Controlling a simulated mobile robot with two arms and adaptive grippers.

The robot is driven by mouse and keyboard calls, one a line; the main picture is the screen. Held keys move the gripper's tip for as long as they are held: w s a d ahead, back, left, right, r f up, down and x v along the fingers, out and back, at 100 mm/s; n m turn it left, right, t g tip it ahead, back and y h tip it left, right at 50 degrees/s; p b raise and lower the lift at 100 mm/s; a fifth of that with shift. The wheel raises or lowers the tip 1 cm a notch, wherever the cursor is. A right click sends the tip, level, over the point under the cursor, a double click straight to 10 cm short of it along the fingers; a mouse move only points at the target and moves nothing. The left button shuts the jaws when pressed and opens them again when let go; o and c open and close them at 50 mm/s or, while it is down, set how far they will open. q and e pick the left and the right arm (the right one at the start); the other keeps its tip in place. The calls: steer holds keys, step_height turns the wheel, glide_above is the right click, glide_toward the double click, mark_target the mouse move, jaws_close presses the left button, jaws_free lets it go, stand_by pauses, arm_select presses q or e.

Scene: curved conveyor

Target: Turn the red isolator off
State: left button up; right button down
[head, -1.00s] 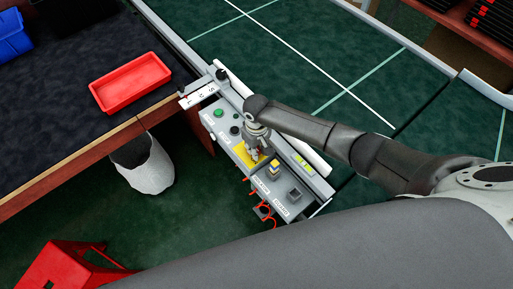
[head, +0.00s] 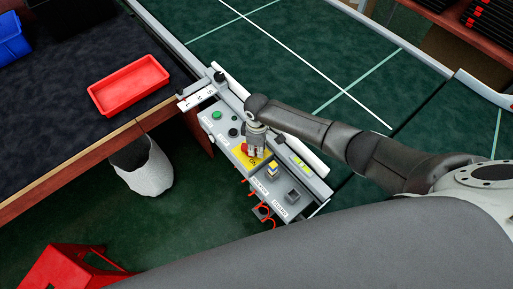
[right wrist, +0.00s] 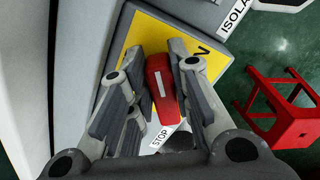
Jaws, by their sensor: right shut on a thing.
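The red isolator (right wrist: 161,88) is a red handle with a white line on a yellow plate (right wrist: 143,36), as the right wrist view shows. In the head view the yellow plate (head: 240,158) sits on the grey control panel, with my right gripper (head: 256,152) over it. In the right wrist view my right gripper (right wrist: 158,92) has its fingers on either side of the red handle and is shut on it. Part of the handle's lower end is hidden. My left gripper is not in view.
A red tray (head: 128,84) lies on the left table. A red stool (right wrist: 285,105) stands on the floor.

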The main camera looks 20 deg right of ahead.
steer(key=n, duration=0.2)
steer(key=w+n+b, duration=0.1)
steer(key=n, duration=0.2)
steer(key=shift+d+f+n, duration=0.1)
steer(key=shift+n, duration=0.2)
steer(key=n, duration=0.2)
steer(key=n+b, duration=0.1)
steer(key=n, duration=0.1)
steer(key=shift+w+n, duration=0.4)
steer(key=c, duration=1.3)
jaws_free()
step_height(320, 180, up, 12)
steer(key=shift+r, duration=0.1)
